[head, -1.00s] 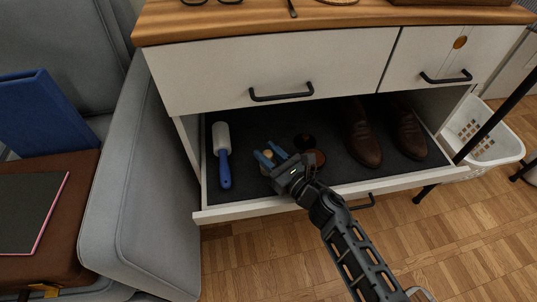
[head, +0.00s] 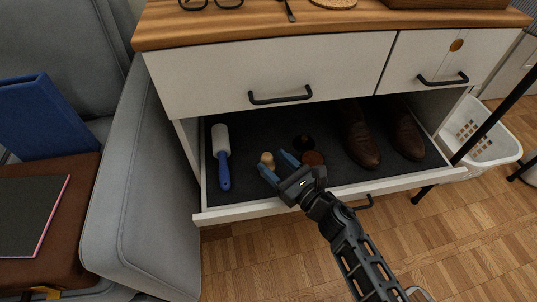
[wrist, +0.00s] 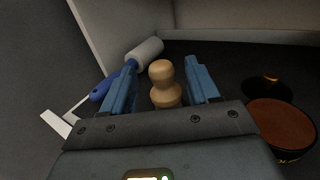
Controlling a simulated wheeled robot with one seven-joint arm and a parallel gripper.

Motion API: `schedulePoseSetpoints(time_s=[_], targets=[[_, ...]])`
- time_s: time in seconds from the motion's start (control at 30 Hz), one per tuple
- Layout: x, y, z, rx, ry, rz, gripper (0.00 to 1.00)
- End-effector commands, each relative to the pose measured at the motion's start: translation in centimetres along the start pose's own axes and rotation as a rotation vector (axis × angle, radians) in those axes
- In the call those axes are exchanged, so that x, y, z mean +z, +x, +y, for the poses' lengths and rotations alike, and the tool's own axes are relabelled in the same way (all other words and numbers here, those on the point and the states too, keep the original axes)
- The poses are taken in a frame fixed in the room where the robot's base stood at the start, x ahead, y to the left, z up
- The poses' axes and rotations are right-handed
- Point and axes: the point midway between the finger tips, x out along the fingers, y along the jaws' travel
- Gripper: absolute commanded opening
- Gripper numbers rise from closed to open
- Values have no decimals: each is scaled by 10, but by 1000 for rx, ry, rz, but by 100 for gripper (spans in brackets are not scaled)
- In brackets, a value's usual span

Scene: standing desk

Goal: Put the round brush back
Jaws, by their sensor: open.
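A small light-wood piece with a rounded knob (head: 267,159), seemingly the round brush, stands in the open lower drawer (head: 240,212). Its bristles are not visible. My gripper (head: 278,166) is over the drawer, its blue fingers open. In the wrist view the wooden knob (wrist: 163,85) appears between the two fingers, with gaps on both sides; it is not gripped. The knob's lower part is hidden behind the gripper body there.
In the drawer, a lint roller (head: 222,155) with a blue handle lies left, round tins (head: 313,158) sit just right of my gripper, and brown shoes (head: 360,140) stand further right. The closed upper drawer (head: 255,75) overhangs the back. A grey sofa (head: 140,200) is at left.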

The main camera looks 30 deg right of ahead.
Motion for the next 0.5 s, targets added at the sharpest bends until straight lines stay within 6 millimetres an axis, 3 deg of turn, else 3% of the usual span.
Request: schedulePoseSetpoints(time_s=[0.2, 0.5], targets=[[1, -48, 0, -1, 1, 3, 60], [1, -82, 0, 1, -1, 0, 60]])
